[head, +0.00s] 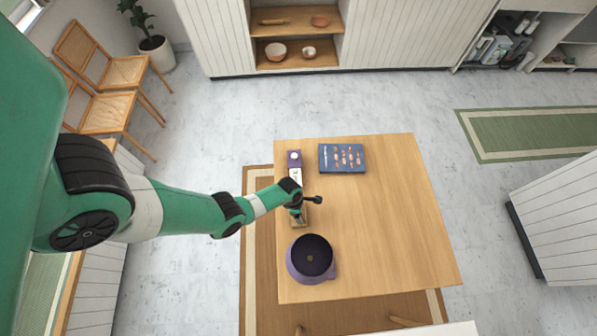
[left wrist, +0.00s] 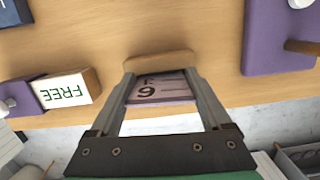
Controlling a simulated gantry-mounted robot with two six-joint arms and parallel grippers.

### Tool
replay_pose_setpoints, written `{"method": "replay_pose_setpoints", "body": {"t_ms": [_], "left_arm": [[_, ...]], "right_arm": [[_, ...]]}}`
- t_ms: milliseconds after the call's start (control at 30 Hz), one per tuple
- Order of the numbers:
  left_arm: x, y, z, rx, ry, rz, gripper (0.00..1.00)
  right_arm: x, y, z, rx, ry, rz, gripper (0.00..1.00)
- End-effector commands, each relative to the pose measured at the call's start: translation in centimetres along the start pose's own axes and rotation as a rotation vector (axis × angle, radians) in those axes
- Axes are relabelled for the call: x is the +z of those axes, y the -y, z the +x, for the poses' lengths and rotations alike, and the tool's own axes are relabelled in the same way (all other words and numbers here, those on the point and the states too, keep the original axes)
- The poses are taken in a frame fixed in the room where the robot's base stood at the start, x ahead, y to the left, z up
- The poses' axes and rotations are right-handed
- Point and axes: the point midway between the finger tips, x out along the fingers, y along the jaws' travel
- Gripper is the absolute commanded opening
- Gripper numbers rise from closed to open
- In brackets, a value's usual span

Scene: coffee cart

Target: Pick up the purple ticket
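The purple ticket (left wrist: 162,88), printed with dark marks and a large numeral, shows between the fingers of my left gripper (left wrist: 160,74). A light wooden piece (left wrist: 160,62) lies just beyond it. The fingers are apart, one at each side of the ticket; I cannot tell whether they touch it. A bright white surface (left wrist: 160,125) shows below the ticket, between the fingers. In the head view my left gripper (head: 303,203) is over the left part of the table, above a small wooden piece (head: 300,222), and hides the ticket. My right gripper is not in view.
A blue illustrated board (head: 342,158) lies at the back. A purple device with a dark round top (head: 311,256) stands in front. The table's right side is clear.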

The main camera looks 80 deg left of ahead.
Motion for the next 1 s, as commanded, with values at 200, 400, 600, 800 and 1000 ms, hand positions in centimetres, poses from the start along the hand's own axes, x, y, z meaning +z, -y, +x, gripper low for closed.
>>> {"method": "replay_pose_setpoints", "body": {"t_ms": [200,400,600,800,1000], "left_arm": [[0.0,0.0,0.0,0.0,0.0,0.0,0.3],[0.0,0.0,-0.3,0.0,0.0,0.0,0.3],[0.4,0.0,-2.6,0.0,0.001,0.0,0.3],[-0.3,1.6,-6.5,-0.001,-0.001,0.001,0.3],[-2.2,5.0,-11.2,-0.003,-0.003,0.004,0.3]], "right_arm": [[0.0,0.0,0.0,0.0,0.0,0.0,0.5],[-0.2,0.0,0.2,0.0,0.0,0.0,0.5],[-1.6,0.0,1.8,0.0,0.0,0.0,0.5],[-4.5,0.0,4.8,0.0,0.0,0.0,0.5],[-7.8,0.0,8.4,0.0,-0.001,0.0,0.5]]}}
